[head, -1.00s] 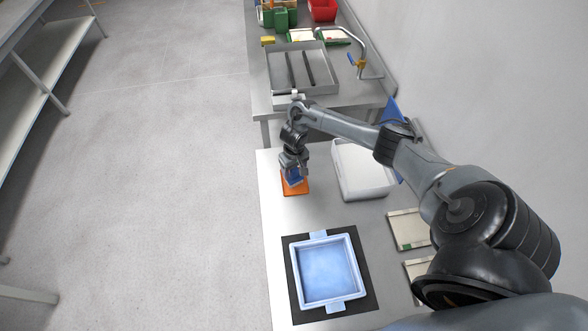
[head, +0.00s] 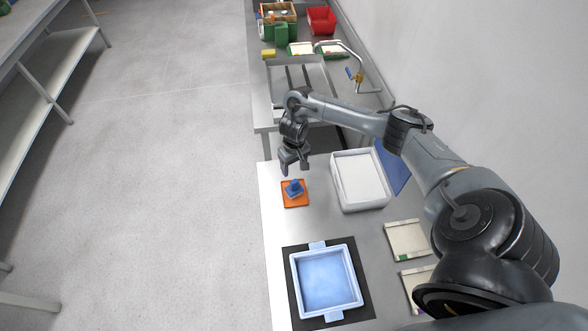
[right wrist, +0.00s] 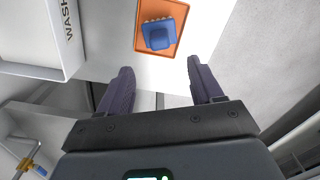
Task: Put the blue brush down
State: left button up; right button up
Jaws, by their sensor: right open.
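The blue brush (head: 294,188) sits on a square orange mat (head: 288,203) near the left edge of the table. The brush also shows on the orange mat in the right wrist view (right wrist: 158,36), with a pale bristle edge visible at one side. My right gripper (head: 296,168) is above and just behind the brush in the head view, apart from it. In the right wrist view its two fingers (right wrist: 162,86) are spread wide with nothing between them. My left gripper is not in view.
A white bin (head: 386,203), lettered in the right wrist view, stands right of the mat. A pale blue tray (head: 357,285) lies on a black mat in front. A sink (head: 327,83) with a tap is behind. Bare table surrounds the orange mat.

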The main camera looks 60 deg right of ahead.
jog(key=w+a+f+n+t+y, duration=0.15)
jog(key=a+n, duration=0.25)
jog(key=a, duration=1)
jog(key=s+a+f+n+t, duration=0.1)
jog(key=a+f+n+t, duration=0.2)
jog(key=a, duration=1)
jog(key=s+a+r+n+t, duration=0.2)
jog(key=s+a+r, duration=0.2)
jog(key=a+r, duration=0.15)
jog(key=s+d+r+g, duration=0.1)
jog(key=s+d+r, duration=0.1)
jog(key=s, duration=0.4)
jog(key=s+d+r+m+g+h, duration=0.1)
jog(key=s+r+g, duration=0.1)
jog(key=s, duration=0.4)
jog(key=shift+s+d+r, duration=0.2)
jog(key=shift+d+r, duration=0.2)
jog(key=shift+r, duration=0.4)
